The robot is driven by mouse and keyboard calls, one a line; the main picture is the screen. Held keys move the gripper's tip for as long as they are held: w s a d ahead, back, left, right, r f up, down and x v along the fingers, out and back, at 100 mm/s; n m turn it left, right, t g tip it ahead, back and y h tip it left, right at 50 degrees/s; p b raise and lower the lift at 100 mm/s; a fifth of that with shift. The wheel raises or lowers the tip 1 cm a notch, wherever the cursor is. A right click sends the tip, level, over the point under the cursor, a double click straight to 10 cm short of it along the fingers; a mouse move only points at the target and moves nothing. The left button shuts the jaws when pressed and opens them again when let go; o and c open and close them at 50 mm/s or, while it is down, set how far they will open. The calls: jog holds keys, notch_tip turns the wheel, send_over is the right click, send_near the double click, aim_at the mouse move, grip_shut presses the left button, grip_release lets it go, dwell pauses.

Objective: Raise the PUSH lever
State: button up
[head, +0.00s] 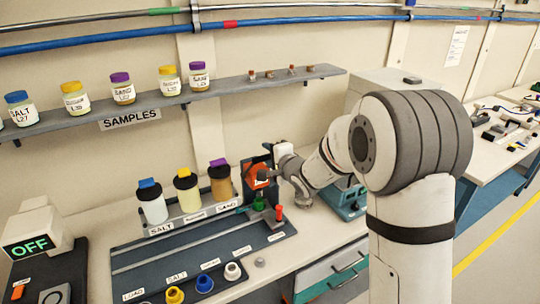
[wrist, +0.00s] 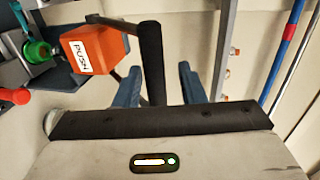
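The orange block labelled PUSH (wrist: 92,48) is at the upper left in the wrist view. In the head view the orange block (head: 257,178) is beside the end of my arm, above a green part (head: 259,201). A gap shows at the right finger; contact at the left finger is unclear. In the head view my gripper (head: 278,170) is partly hidden.
Salt (head: 153,203), another labelled bottle (head: 187,190) and sand (head: 221,184) stand left of the lever. A red-handled part (head: 279,213) is in front. The samples shelf (head: 230,92) runs above. A box reading OFF (head: 30,245) is far left.

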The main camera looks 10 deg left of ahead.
jog(key=shift+s+d, duration=0.15)
jog(key=shift+s, duration=0.05)
jog(key=b+v, duration=0.1)
jog(key=v, duration=0.6)
jog(key=shift+s+b, duration=0.15)
jog(key=shift+b, duration=0.2)
jog(key=shift+d+r, duration=0.1)
jog(key=s+d+n+g+h+b, duration=0.1)
jog(key=s+d+n+g+h, duration=0.2)
jog(key=s+d+n+h, duration=0.7)
jog(key=s+d+f+g, duration=0.1)
jog(key=s+d+g, duration=0.2)
jog(key=s, duration=0.7)
jog(key=s+d+f+n+g+y, duration=0.1)
jog(key=s+d, duration=0.4)
jog(key=s, duration=0.6)
jog(key=shift+s+f+g+b, duration=0.2)
jog(key=shift+f+g+b, duration=0.25)
jog(key=shift+f+g, duration=0.55)
